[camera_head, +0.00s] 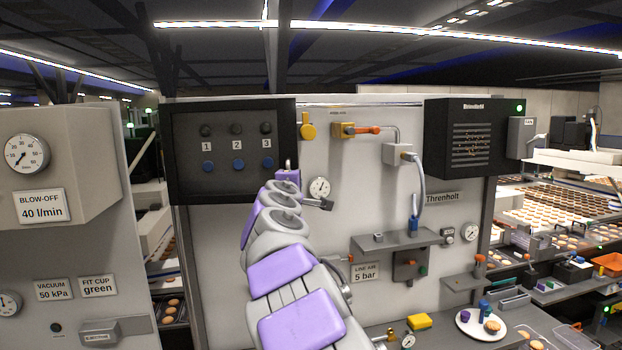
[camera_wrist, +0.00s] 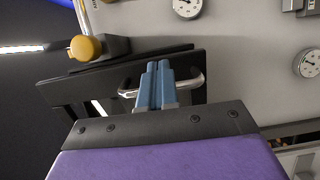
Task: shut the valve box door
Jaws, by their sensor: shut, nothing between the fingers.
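The valve box (camera_head: 186,150) is the dark box at the upper left of the wall panel, with knobs numbered 1, 2 and 3 on its face. In the wrist view a dark panel (camera_wrist: 190,62), which looks like its door, carries a bent metal handle (camera_wrist: 196,80). How far the door stands open I cannot tell. My gripper (camera_wrist: 156,70) has its blue fingers shut together and empty. They overlap the middle of the handle; whether they touch it is unclear. In the head view my arm ends at the box's lower right corner, and the fingers are hardly visible.
A yellow knob (camera_head: 307,130) sits just right of the box. A gauge (camera_head: 319,188) and an orange-handled valve (camera_head: 362,129) are further right. A grey shelf (camera_head: 395,242) juts out lower down. A grey cabinet (camera_head: 60,190) stands at the left.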

